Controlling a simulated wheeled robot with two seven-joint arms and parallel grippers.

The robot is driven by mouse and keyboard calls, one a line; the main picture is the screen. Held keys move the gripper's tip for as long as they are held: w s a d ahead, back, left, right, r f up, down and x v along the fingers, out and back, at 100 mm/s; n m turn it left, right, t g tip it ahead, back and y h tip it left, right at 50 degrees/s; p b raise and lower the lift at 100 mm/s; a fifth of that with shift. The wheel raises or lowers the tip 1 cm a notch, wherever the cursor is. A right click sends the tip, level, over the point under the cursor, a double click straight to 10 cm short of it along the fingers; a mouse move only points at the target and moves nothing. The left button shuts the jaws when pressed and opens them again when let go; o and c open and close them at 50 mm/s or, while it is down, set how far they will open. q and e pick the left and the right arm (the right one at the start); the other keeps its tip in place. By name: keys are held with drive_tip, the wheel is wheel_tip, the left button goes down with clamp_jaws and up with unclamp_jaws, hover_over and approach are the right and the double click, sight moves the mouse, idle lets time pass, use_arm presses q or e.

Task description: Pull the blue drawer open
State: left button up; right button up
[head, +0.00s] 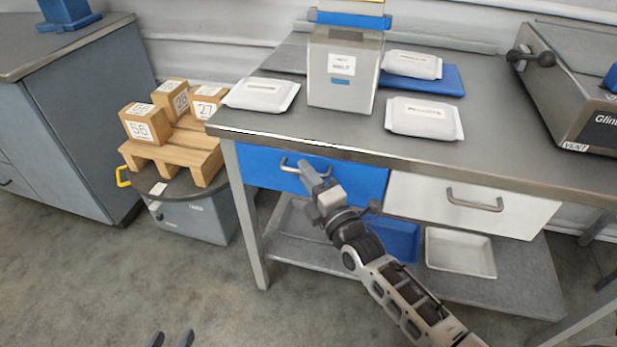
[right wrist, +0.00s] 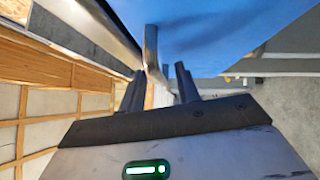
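The blue drawer (head: 350,178) sits under the workbench at the left, and its front looks flush with the bench. Its metal bar handle (head: 291,168) is partly hidden by my right gripper (head: 314,178). In the right wrist view, the drawer front (right wrist: 220,32) fills the upper part and the handle (right wrist: 151,48) stands between the lines of the two fingers (right wrist: 158,88). These fingers are apart, with a gap to the handle; I cannot tell how deep it lies between them. My left gripper (head: 171,339) shows only its two separated fingertips at the bottom edge, far from the drawer.
A white drawer (head: 470,204) with its own handle is to the right of the blue one. A lower shelf (head: 480,285) holds a blue bin (head: 397,240) and a white tray (head: 460,252). Floor in front is clear.

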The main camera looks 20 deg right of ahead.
drive_tip(key=shift+c, duration=0.2)
clamp_jaws()
use_arm(q)
drive_tip(key=r+p, duration=0.1)
drive_tip(key=p, duration=0.3)
drive_tip(key=shift+s+a+r+g, duration=0.1)
drive_tip(key=shift+a+g, duration=0.05)
drive_tip(key=shift+g, duration=0.15)
use_arm(e)
drive_tip(key=s+a, duration=0.5)
drive_tip(key=s, duration=0.2)
drive_tip(key=shift+s, duration=0.15)
drive_tip(key=shift+c, duration=0.3)
unclamp_jaws()
use_arm(q)
drive_tip(key=shift+r, duration=0.15)
use_arm(e)
drive_tip(key=shift+o, duration=0.5)
